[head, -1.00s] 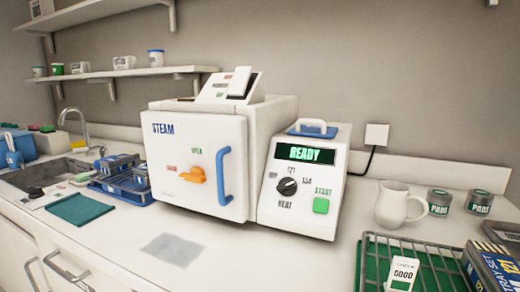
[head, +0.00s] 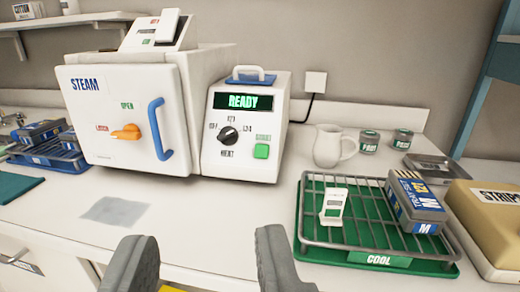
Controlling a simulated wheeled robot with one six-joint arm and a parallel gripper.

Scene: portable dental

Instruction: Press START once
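The green START button (head: 261,151) sits on the sloped front of the white control unit (head: 214,163), with faint green lettering above it. Left of the button is a black dial (head: 228,135) with marks around it. The display (head: 243,102) above reads READY. The steam unit's white door (head: 110,150) is closed, with an orange latch (head: 127,132) and a blue handle (head: 158,128). My gripper (head: 203,254) is at the bottom of the view, its two grey fingers wide apart with nothing between them. It is well short of the button, touching nothing.
A green cooling rack (head: 378,262) with a wire grid stands at right, holding a small card (head: 334,206) and a blue-and-grey tray set box (head: 415,203). A white jug (head: 331,146) stands behind it. A grey patch (head: 113,210) lies on clear counter before the steam unit.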

